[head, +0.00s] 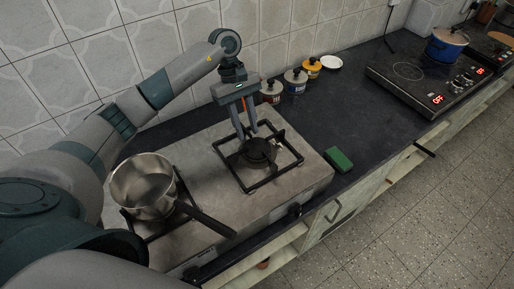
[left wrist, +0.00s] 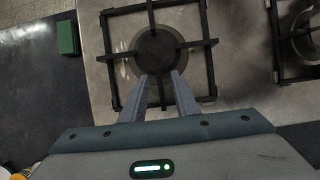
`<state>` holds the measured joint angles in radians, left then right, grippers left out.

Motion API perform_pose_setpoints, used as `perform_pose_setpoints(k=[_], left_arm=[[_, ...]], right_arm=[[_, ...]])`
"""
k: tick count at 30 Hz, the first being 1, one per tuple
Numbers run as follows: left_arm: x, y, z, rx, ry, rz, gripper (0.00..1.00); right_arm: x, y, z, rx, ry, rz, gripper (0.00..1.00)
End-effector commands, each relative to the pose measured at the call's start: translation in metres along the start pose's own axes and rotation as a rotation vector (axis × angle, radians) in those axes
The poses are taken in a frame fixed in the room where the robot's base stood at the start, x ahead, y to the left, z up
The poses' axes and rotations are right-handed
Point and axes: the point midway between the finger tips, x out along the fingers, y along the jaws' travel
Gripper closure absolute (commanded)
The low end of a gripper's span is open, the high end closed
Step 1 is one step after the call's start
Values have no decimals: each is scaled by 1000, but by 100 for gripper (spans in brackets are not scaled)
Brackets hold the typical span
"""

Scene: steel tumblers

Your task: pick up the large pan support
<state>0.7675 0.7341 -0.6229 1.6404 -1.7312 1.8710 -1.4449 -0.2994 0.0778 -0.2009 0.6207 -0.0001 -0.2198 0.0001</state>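A black square pan support (head: 277,176) sits over the right burner of the grey gas hob (head: 215,190). In the left wrist view the same pan support (left wrist: 195,45) lies ahead of my fingers, its crossbars around the dark round burner (left wrist: 158,55). Another black pan support (head: 158,232) is partly hidden under a steel saucepan (head: 143,187); its edge shows in the left wrist view (left wrist: 275,40). My left gripper (head: 247,136) is open and empty, pointing down over the right support's back part. I cannot tell whether its fingertips touch it. My right gripper is not in view.
A green block (head: 338,159) lies right of the hob. Several small lidded pots, including a yellow one (head: 312,67), and a white dish (head: 331,62) stand along the wall. An electric cooktop (head: 420,80) holds a blue pot (head: 446,46). The dark counter (head: 330,110) between is clear.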

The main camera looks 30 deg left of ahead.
Motion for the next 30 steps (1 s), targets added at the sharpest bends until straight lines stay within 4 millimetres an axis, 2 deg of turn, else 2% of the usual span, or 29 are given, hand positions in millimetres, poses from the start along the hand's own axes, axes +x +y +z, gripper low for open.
perform_pose_setpoints(k=[6,9,10,23,30], left_arm=[[0,0,0,0,0,0,72],[0,0,0,0,0,0,96],[0,0,0,0,0,0,100],[-2,0,0,0,0,1,100],[-17,1,6,2,3,3,100]], right_arm=[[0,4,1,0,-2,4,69],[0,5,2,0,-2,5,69],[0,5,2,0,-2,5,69],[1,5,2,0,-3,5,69],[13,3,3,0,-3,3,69]])
